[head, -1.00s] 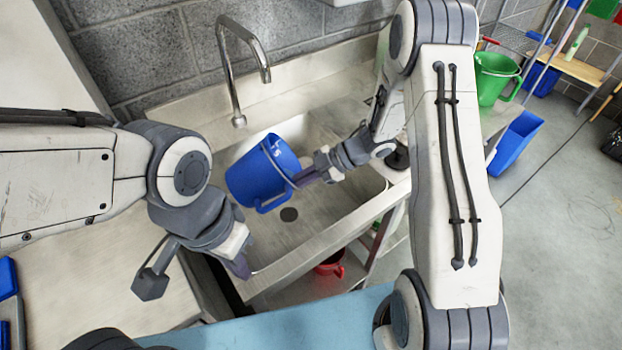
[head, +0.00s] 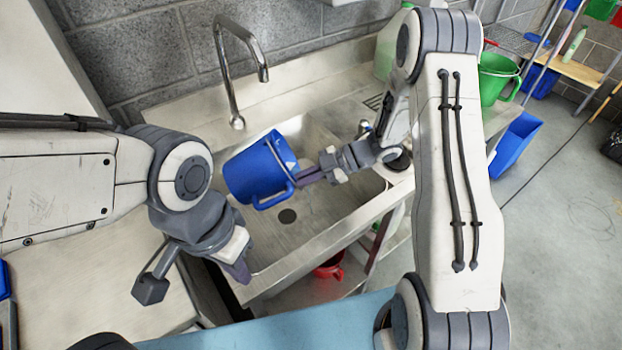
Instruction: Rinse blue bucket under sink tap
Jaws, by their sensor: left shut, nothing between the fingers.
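The blue bucket (head: 252,174) is tilted over the sink basin (head: 325,223), its open mouth turned toward the upper right. My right gripper (head: 303,178) is shut on the bucket's rim or handle side; the exact contact is partly hidden. No water stream is visible. My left gripper (head: 240,275) is shut and empty at the sink's front left edge, below the bucket in the picture.
A green bucket (head: 497,75) and a blue bin (head: 514,142) stand right of the sink. A pale bottle (head: 392,45) is on the sink's back right. A red container (head: 330,265) sits under the sink. Grey floor at the right is open.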

